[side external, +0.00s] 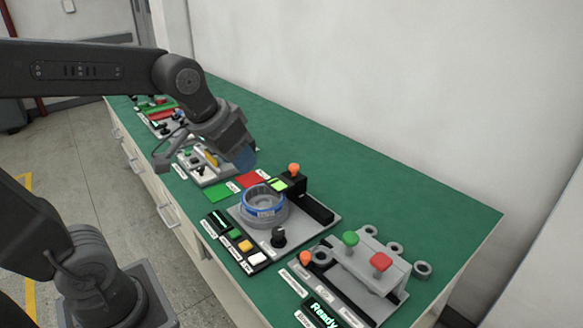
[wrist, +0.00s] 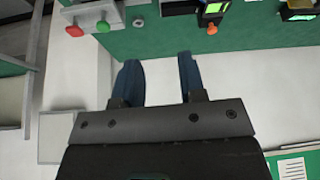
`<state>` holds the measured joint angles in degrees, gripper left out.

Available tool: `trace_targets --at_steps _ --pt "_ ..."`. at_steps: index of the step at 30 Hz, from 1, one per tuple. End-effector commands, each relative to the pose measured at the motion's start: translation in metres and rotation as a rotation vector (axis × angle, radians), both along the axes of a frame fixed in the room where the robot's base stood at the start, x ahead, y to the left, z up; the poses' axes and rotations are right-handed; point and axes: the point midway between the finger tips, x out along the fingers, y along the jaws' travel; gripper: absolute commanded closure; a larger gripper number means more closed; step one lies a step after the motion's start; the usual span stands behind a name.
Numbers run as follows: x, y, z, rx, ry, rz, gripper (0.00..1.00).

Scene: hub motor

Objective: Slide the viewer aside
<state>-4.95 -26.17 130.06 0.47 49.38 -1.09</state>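The viewer (side external: 279,185), a small dark block with a lit yellow-green screen, stands at the head of a black rail (side external: 316,210) behind the hub motor. An orange knob (side external: 293,169) sits on it. The viewer (wrist: 212,9) and its orange knob (wrist: 212,30) also show at the top of the wrist view. The hub motor (side external: 264,207) is a grey ring with a blue band on a grey plate. My gripper (side external: 243,155) is above the bench, up and left of the viewer, apart from it. In the wrist view, its blue fingers (wrist: 158,65) are spread and empty.
Coloured buttons (side external: 240,240) and a black dial (side external: 279,237) sit in front of the motor. A fixture with a green knob (side external: 350,239) and a red knob (side external: 381,262) stands at right. Red and green pads (side external: 252,179) lie left of the viewer. The bench behind is clear to the wall.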

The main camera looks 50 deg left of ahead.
Motion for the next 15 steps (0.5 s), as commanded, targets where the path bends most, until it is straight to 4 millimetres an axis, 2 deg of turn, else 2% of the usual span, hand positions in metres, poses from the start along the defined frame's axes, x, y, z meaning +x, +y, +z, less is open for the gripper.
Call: trace_targets --at_steps 1,6,12,15 --pt "0.023 0.010 0.000 -0.002 0.015 0.029 0.58" --pt "0.094 0.047 -0.006 -0.005 0.035 0.117 0.42" --pt "0.169 0.101 -0.037 -0.011 0.057 0.212 0.42" --pt "0.194 0.124 -0.055 -0.015 0.065 0.250 0.42"
